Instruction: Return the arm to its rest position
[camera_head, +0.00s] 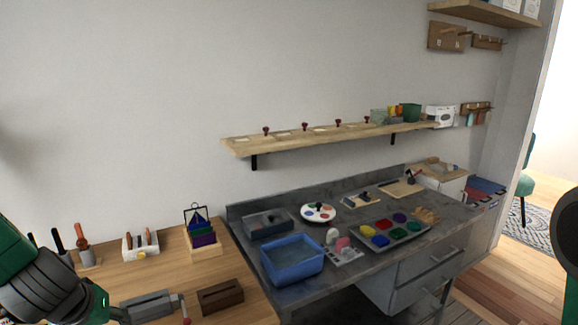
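My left arm (45,285), green and dark grey, comes in at the lower left corner over the wooden table. Its links run down to the bottom edge, and its gripper fingers do not show. Part of my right arm (566,225), dark and rounded, shows at the right edge with a bit of green below it. Its gripper is out of the picture. I see nothing held by either arm.
The wooden table (240,285) holds a tool rack (140,244), a stand with coloured cards (201,235) and a dark brown block (220,296). A wall shelf (320,135) hangs above.

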